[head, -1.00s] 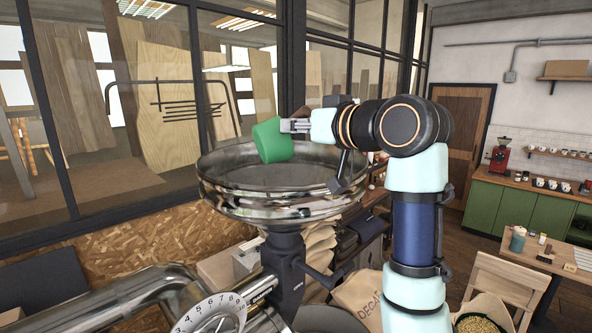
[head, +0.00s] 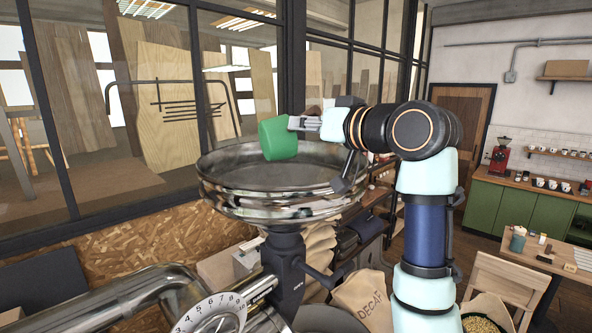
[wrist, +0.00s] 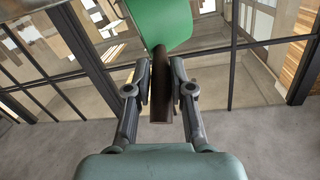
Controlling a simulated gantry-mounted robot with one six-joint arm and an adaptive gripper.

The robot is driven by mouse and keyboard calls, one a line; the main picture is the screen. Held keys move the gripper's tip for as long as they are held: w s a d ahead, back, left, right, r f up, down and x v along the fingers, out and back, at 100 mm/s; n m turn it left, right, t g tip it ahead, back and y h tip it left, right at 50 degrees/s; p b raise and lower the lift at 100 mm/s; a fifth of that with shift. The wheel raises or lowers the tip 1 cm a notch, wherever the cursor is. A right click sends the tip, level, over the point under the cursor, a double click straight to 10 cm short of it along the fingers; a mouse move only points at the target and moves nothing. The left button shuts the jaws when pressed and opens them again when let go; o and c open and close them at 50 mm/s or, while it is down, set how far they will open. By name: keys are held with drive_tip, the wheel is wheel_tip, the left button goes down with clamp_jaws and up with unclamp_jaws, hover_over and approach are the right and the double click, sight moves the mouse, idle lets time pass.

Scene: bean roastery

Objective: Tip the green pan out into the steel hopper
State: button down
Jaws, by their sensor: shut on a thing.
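The green pan (head: 279,139) hangs in the air over the steel hopper (head: 275,195), near the rim's far side. The pan is tipped on its side. Its inside is hidden, so I cannot tell whether it holds anything. My gripper (head: 301,123) is to the right of the pan, over the hopper. In the wrist view, my gripper (wrist: 160,90) is shut on the pan's dark brown handle (wrist: 160,100), with the green pan body (wrist: 160,22) beyond the fingertips. The hopper bowl is wide and shiny, and no beans show in it.
A glass partition with dark frames (head: 292,70) stands behind the hopper. A steel pipe (head: 120,295) and a numbered dial (head: 212,315) are below it. A sack marked DECAF (head: 365,298) and a wooden chair (head: 500,285) are at the lower right.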

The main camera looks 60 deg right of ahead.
sight(270, 128)
drive_tip(key=shift+s+d+m+t, duration=0.5)
drive_tip(key=shift+s+d+m, duration=0.2)
drive_tip(key=shift+m, duration=0.5)
idle(0.8)
drive_tip(key=shift+s+d+f+m+t+h, duration=0.15)
drive_tip(key=shift+s+d+m, duration=0.2)
drive_tip(key=shift+m, duration=0.35)
drive_tip(key=shift+s+d+f+m+t+h, duration=0.15)
drive_tip(key=shift+s+d+m, duration=0.1)
drive_tip(key=shift+d+m, duration=0.35)
idle(1.7)
